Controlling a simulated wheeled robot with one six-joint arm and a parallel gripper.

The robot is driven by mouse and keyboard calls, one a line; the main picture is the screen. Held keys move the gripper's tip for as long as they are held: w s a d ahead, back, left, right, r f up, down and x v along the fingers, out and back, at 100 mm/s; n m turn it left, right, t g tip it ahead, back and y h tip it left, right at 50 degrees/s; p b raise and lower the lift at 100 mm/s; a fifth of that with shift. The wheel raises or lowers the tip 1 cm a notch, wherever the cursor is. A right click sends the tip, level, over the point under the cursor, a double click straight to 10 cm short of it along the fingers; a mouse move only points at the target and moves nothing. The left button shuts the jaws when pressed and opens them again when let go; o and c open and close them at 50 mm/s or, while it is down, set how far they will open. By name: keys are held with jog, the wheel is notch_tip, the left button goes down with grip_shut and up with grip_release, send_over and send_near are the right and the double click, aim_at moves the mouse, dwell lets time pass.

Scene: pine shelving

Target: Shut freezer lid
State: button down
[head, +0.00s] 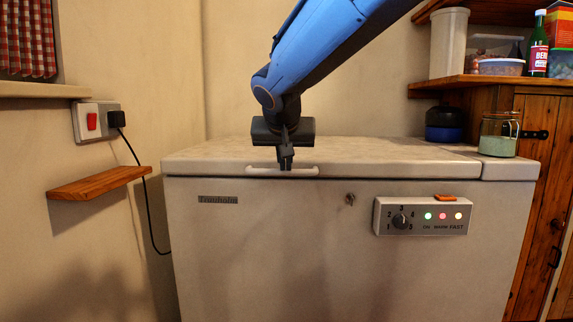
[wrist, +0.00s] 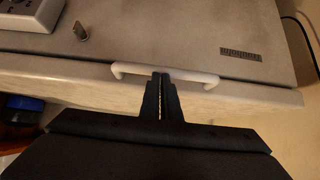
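The white chest freezer (head: 270,250) stands ahead, and its front also shows in the wrist view (wrist: 190,35). Its lid (head: 370,152) lies flat on the body, level with the fixed strip at its right; I see no clear gap under its front edge. The pale lid handle (head: 252,171) runs along that edge and also shows in the wrist view (wrist: 200,76). My gripper (head: 286,165) points down at the handle's middle. Its fingers (wrist: 162,78) are together, with only a thin slit between them, and overlap the handle. Whether they touch it is unclear.
A wooden wall shelf (head: 98,184) and a socket with a plug (head: 116,119) are at the left. A glass jar (head: 498,134) stands on the freezer's fixed right strip. A dark blue container (head: 444,124) is behind. The lid top is clear.

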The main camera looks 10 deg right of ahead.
jog(key=shift+s+d+f+g, duration=0.15)
jog(key=shift+s+f, duration=0.1)
jog(key=shift+f, duration=0.6)
jog(key=shift+s+f+g, duration=0.15)
jog(key=shift+s+f, duration=0.1)
jog(key=shift+f, duration=0.6)
notch_tip(320, 180, up, 6)
jog(key=w+p, duration=0.2)
jog(key=p, duration=0.1)
jog(key=s+a, duration=0.2)
jog(key=s, duration=0.8)
jog(key=s+a+f+n+g+y, duration=0.1)
jog(key=s+a+f+n+g, duration=0.15)
jog(key=s+f, duration=0.65)
jog(key=s+a+f+n+g, duration=0.1)
jog(key=s+f+n+g, duration=0.2)
jog(key=s+f, duration=0.7)
jog(key=s+a+f+n+g+y, duration=0.1)
jog(key=s+a+f+n+g, duration=0.15)
jog(key=s+f, duration=0.65)
jog(key=d+r+m+p, duration=0.5)
jog(key=d+r+p, duration=1.2)
jog(key=r+p, duration=0.5)
jog(key=p, duration=0.3)
jog(key=shift+s+d+m+g, duration=0.2)
jog(key=shift+s+m+g, duration=0.1)
jog(key=shift+m, duration=0.1)
